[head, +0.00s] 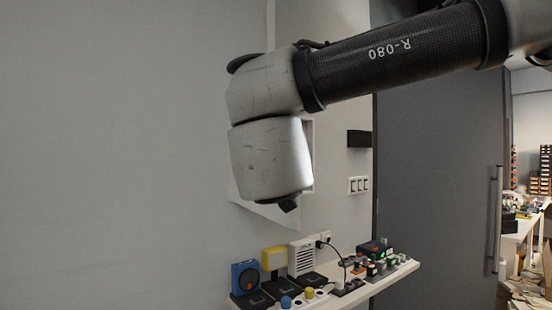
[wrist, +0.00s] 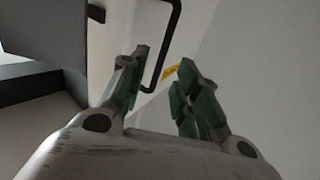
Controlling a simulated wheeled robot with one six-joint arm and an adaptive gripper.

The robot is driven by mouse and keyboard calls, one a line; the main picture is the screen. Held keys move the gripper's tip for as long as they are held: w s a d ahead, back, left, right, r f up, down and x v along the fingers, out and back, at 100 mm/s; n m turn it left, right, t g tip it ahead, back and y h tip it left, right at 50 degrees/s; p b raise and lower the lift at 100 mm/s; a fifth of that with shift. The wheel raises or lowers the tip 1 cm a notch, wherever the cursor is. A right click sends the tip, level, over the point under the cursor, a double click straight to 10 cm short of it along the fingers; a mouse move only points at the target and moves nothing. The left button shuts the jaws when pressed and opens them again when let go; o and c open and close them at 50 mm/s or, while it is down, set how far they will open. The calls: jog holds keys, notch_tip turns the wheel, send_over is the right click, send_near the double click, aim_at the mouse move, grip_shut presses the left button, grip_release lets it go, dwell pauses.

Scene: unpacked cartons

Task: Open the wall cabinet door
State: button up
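The wall cabinet is a white box on the wall, mostly hidden behind my arm in the head view; its lower edge (head: 272,212) shows below the arm. In the wrist view a pale panel (wrist: 212,32) carries a black bar handle (wrist: 174,36) and a small yellow label. My gripper (wrist: 163,58) is open, with green-padded fingers apart. The lower part of the handle appears between the fingertips, close to the left finger; I cannot tell whether they touch. The fingers are hidden in the head view. I cannot tell whether the door is fully shut.
Below the cabinet a white shelf (head: 385,283) holds a blue device (head: 245,276), a yellow item (head: 273,259), a white speaker-like box (head: 302,257) and several small parts. A grey door (head: 440,170) with a long handle stands to the right. The wall at left is bare.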

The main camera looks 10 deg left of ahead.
jog(key=s, duration=0.3)
jog(key=shift+s+d, duration=0.1)
jog(key=shift+d, duration=0.05)
dwell(0.3)
